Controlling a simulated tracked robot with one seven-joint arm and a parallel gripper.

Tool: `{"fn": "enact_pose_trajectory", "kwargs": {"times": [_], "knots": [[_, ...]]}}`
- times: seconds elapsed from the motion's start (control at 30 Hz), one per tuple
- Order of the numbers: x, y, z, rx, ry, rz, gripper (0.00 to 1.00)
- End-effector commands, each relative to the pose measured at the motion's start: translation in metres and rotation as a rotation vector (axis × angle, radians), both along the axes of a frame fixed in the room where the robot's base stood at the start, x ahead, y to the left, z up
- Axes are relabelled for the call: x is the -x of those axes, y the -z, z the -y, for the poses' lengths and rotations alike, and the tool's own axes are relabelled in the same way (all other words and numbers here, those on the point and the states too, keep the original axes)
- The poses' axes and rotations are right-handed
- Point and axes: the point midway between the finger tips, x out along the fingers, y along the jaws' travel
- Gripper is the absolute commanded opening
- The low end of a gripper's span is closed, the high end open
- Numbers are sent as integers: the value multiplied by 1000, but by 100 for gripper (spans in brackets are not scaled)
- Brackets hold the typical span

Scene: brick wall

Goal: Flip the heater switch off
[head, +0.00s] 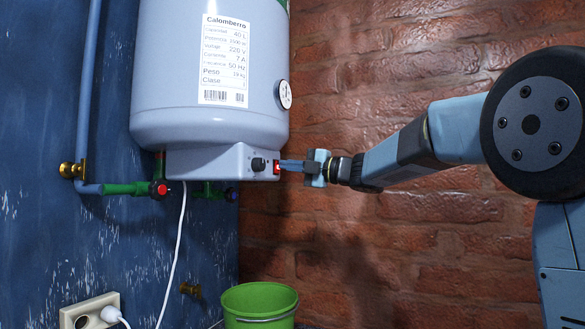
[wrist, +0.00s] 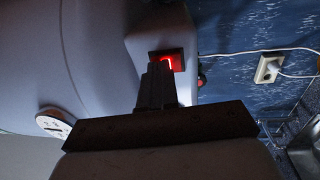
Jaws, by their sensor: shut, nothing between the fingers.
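The heater (head: 210,115) is a large light-grey tank with a control box under it. The switch (head: 277,167) is a small red rocker at the right end of that box, beside a black knob (head: 259,164). In the wrist view the switch (wrist: 167,62) glows red. My gripper (head: 284,165) is shut and empty, its fingertips right at the switch. In the wrist view the fingers (wrist: 160,70) cover the lower part of the switch. I cannot tell whether they touch it.
A round gauge (head: 285,94) is on the tank above my gripper. Pipes with a red valve (head: 160,189) run at left. A green bucket (head: 260,304) stands below. A wall socket (head: 90,311) with a plug is at lower left. The brick wall (head: 420,230) is behind my arm.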

Motion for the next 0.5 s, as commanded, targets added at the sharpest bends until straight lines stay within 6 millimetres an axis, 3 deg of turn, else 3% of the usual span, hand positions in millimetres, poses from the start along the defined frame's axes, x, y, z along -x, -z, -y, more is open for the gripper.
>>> {"fn": "enact_pose_trajectory", "kwargs": {"times": [0.5], "knots": [[-3,-8,-11,-3,-2,1,0]]}}
